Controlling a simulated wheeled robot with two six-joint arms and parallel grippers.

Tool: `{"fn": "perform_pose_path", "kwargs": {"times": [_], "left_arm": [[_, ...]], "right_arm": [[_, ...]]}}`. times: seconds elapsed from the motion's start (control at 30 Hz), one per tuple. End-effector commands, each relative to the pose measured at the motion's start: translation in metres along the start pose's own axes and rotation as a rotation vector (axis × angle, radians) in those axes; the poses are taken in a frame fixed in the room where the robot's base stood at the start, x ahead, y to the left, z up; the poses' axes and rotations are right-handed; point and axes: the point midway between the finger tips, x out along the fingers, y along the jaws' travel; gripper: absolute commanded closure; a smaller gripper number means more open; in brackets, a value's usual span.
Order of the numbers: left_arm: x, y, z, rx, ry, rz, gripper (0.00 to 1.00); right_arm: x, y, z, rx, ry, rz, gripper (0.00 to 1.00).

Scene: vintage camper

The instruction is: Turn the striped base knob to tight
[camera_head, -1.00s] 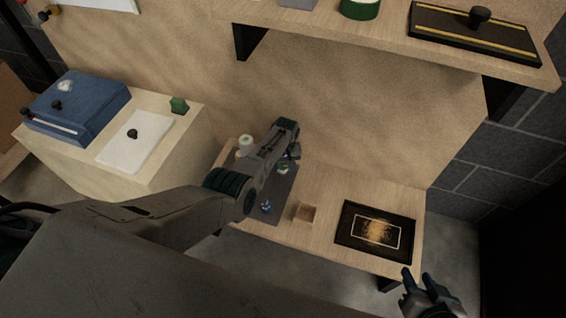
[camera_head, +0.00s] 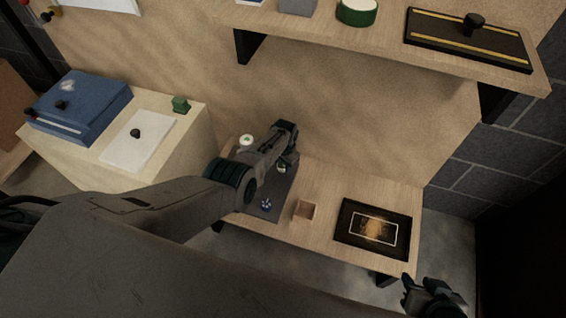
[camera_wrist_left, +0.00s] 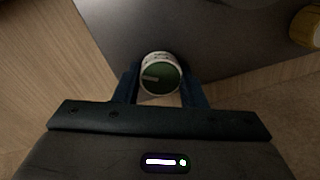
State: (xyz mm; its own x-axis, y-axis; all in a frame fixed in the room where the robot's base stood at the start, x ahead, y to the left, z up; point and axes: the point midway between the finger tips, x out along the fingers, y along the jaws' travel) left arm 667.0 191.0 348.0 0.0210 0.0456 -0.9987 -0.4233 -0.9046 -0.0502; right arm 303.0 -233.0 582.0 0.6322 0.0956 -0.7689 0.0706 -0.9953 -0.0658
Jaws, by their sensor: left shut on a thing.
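A knob with a green top, a pale stripe on it and a white marked side shows in the left wrist view (camera_wrist_left: 160,76), on the edge of a dark grey panel (camera_wrist_left: 215,25). In the head view the small knob (camera_head: 282,168) is partly covered by my left arm. My left gripper (camera_wrist_left: 160,88) is shut on the knob, one finger on each side; in the head view it (camera_head: 289,155) is over the panel. The stripe points to picture left in the wrist view. My right gripper (camera_head: 410,288) is at the lower right, away from the panel; its finger gap is unclear.
A white knob (camera_head: 246,141) and a small blue-and-white piece (camera_head: 266,204) are on the panel. A yellow knob (camera_wrist_left: 307,27) shows in the wrist view. A shelf (camera_head: 330,40) overhangs behind.

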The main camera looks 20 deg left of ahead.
Motion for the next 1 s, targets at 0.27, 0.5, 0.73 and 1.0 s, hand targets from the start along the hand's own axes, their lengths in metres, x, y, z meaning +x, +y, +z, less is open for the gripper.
{"fn": "perform_pose_path", "kwargs": {"times": [0.27, 0.5, 0.73, 1.0], "left_arm": [[0.0005, 0.0005, 0.001, 0.104, 0.003, 0.001, 0.86], [0.0007, 0.0005, 0.001, 0.132, 0.005, 0.001, 0.86], [0.0007, 0.0004, 0.001, 0.134, 0.005, 0.001, 0.86], [0.0005, 0.0003, 0.0007, 0.133, 0.006, 0.001, 0.41]], "right_arm": [[-0.0024, 0.0008, -0.0004, -0.004, -0.019, 0.005, 0.64], [-0.0028, 0.0011, -0.0001, -0.006, -0.023, 0.007, 0.64], [-0.0028, 0.0017, 0.0, -0.008, -0.024, 0.007, 0.64], [-0.0028, 0.0021, 0.0, -0.01, -0.024, 0.008, 0.64]]}}
